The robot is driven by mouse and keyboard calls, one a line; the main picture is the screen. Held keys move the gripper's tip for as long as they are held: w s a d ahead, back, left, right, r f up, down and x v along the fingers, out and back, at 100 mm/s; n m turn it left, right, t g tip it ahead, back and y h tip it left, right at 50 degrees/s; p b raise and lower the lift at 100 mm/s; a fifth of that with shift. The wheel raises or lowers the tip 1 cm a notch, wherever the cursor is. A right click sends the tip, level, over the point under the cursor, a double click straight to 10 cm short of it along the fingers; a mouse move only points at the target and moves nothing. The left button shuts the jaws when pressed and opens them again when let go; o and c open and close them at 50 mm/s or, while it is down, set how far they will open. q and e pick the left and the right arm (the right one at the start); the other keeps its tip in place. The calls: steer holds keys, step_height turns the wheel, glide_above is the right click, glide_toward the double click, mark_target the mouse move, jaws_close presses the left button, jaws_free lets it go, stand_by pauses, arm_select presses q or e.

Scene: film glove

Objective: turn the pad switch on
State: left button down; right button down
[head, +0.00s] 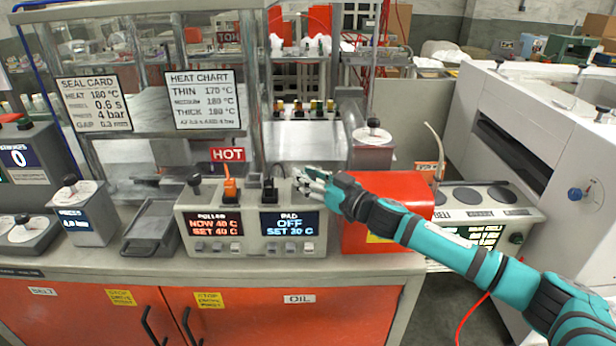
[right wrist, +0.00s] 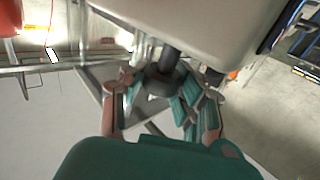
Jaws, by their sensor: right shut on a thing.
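The control box (head: 250,222) on the counter has two displays. The pad display (head: 289,223) reads OFF, SET 20 C. The roller display (head: 213,223) reads NOW 40 C, SET 40 C. Above the pad display is the black pad switch (head: 269,190); above the roller one stands an orange switch (head: 231,187). My left gripper is not in view.
A red box (head: 400,195) stands right of the control box, under my right forearm. A grey tray (head: 152,225) and a pressure box (head: 84,213) are further left. A HOT sign (head: 228,154) hangs behind.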

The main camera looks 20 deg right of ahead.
steer(key=shift+f+h, duration=0.1)
steer(key=shift+h, duration=0.2)
steer(key=shift+a+f+m+t+h+b, duration=0.15)
steer(key=shift+m+t+h+b, duration=0.2)
steer(key=shift+m+h, duration=0.25)
steer(key=m+h+b, duration=0.1)
steer(key=h, duration=0.1)
steer(key=m+t+h+b, duration=0.1)
steer(key=m+h, duration=0.1)
steer(key=shift+f+h, duration=0.15)
steer(key=shift+h, duration=0.25)
steer(key=m+h+b, duration=0.3)
steer(key=h, duration=0.1)
steer(key=m+g+h+b, duration=0.1)
steer(key=m+h+b, duration=0.2)
steer(key=h, duration=0.1)
steer(key=shift+f+h, duration=0.1)
steer(key=shift+h, duration=0.3)
steer(key=shift+d+r+m+g+h+b, duration=0.1)
steer(key=shift+m+g+h+b, duration=0.3)
steer(key=shift+h+b, duration=0.3)
steer(key=shift+d+r+m+g+h+b, duration=0.1)
steer(key=shift+m+g+h+b, duration=0.15)
steer(key=shift+m+h+b, duration=0.35)
steer(key=c, duration=0.9)
jaws_free()
steer(key=shift+s+r, duration=0.15)
steer(key=shift+r, duration=0.1)
steer(key=shift+c, duration=0.2)
steer(key=shift+r, duration=0.1)
